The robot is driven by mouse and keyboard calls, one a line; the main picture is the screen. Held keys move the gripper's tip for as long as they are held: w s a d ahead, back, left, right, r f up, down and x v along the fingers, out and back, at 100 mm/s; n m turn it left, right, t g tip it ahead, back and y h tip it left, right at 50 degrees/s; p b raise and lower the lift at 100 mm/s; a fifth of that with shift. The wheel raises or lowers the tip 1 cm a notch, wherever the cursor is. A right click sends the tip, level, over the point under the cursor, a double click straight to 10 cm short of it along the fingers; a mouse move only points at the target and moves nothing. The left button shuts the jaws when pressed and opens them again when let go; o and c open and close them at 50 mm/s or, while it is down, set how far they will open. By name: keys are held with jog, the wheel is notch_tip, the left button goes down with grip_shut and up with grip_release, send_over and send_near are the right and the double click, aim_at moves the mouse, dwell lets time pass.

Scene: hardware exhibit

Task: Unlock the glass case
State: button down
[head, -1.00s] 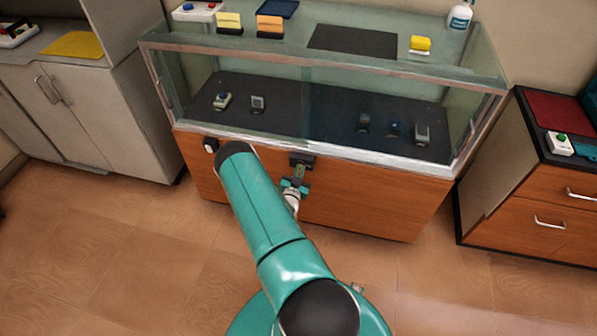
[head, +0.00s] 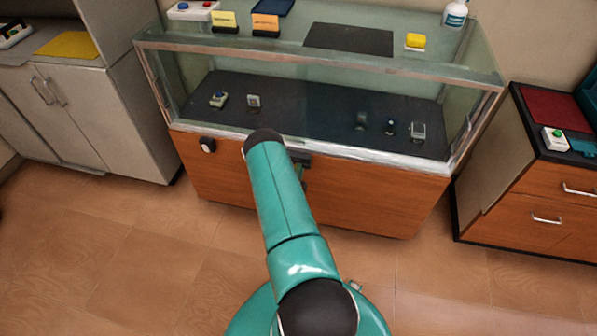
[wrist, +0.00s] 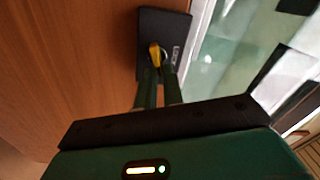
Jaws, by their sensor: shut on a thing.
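The glass case (head: 395,161) stands on a wooden cabinet in the head view, its glass sides closed around several small devices. A black lock box (head: 302,158) sits on the wood just under the front rail, partly hidden by my arm. In the wrist view the lock box (wrist: 163,22) is straight ahead, with a yellow key (wrist: 154,52) at its near edge. My gripper (wrist: 158,72) has its two fingers close together on the yellow key. How far the key sits in the lock I cannot tell. In the head view my arm hides most of my gripper.
A small white-and-black device (head: 208,145) is on the cabinet front left of the lock. A grey cabinet (head: 70,130) stands at left and a drawer unit (head: 520,185) at right. The wooden floor in front is clear.

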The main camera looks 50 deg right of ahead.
jog(key=shift+f+m, duration=0.2)
jog(key=shift+m, duration=0.9)
jog(key=shift+f+m, duration=0.15)
jog(key=shift+m, duration=0.95)
jog(key=shift+a, duration=0.1)
jog(key=c, duration=1.5)
grip_release()
jog(key=v, duration=1.3)
jog(key=shift+s+a, duration=0.2)
jog(key=shift+a, duration=0.1)
